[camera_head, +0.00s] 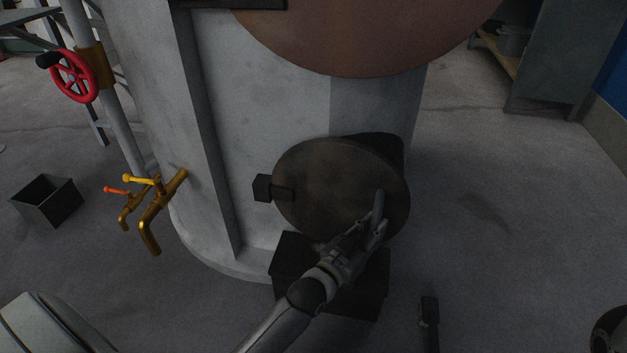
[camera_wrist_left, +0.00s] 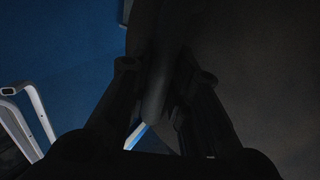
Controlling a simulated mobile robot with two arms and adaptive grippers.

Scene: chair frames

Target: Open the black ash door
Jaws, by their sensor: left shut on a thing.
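The black ash door (camera_head: 320,185) is a round dark disc low on the front of the grey cylindrical boiler (camera_head: 265,90). A dark neck (camera_head: 385,145) shows behind its upper right edge; I see no clear gap between them. A bar handle (camera_head: 378,203) stands at the door's right side. My left gripper (camera_head: 376,228) is shut on this handle, reaching in from below. In the left wrist view, the dark handle (camera_wrist_left: 158,85) runs between the fingers, with the dark door surface (camera_wrist_left: 260,70) at right. My right gripper does not show.
A black box (camera_head: 350,295) stands below the door. A dark block (camera_head: 262,188) sticks out at the door's left. Brass taps (camera_head: 155,210), a red wheel (camera_head: 73,75) and an open bin (camera_head: 48,200) are at left. The floor at right (camera_head: 500,220) is mostly clear.

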